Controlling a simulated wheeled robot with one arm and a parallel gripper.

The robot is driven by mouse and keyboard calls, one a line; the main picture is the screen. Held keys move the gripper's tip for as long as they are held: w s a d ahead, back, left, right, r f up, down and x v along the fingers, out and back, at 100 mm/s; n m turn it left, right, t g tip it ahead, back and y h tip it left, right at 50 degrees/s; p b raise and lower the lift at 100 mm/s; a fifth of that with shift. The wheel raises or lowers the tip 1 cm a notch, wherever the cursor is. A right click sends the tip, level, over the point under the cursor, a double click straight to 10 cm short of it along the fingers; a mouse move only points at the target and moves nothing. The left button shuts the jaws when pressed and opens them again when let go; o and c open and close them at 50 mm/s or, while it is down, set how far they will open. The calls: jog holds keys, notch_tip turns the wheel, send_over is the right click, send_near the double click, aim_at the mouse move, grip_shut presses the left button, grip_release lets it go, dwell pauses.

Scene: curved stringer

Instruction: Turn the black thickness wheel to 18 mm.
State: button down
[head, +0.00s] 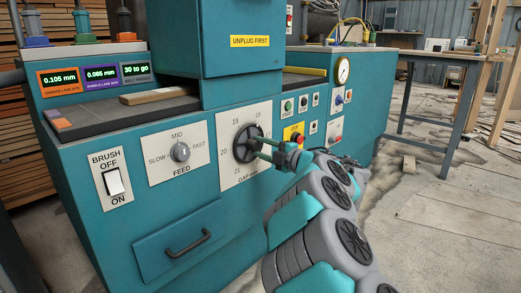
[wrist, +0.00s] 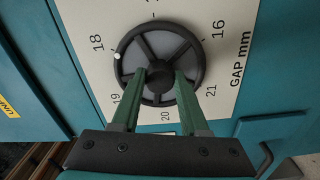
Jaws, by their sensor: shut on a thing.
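The black thickness wheel (head: 243,132) is on a white dial plate (head: 228,182) on the teal machine's front. In the wrist view the spoked wheel (wrist: 197,45) has a white mark (wrist: 117,56) on its rim. The mark sits close to the 18 label (wrist: 97,43), perhaps slightly on the 19 side; I cannot tell if it lines up exactly. My gripper (wrist: 161,74) reaches into the wheel with its two green fingers and is shut on its middle. In the head view my gripper (head: 256,148) comes to the wheel from the right.
Left of the dial are the feed knob (head: 180,152) and brush switch (head: 114,181). A drawer handle (head: 188,243) juts out below. Floor to the right is mostly open.

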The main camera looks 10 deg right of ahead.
dwell(0.3)
jog(key=shift+c, duration=2.1)
grip_release()
jog(key=shift+s+d, duration=0.4)
jog(key=shift+s, duration=0.05)
jog(key=p+v, duration=0.1)
jog(key=v, duration=0.5)
jog(key=shift+s, duration=0.25)
jog(key=shift+d, duration=0.1)
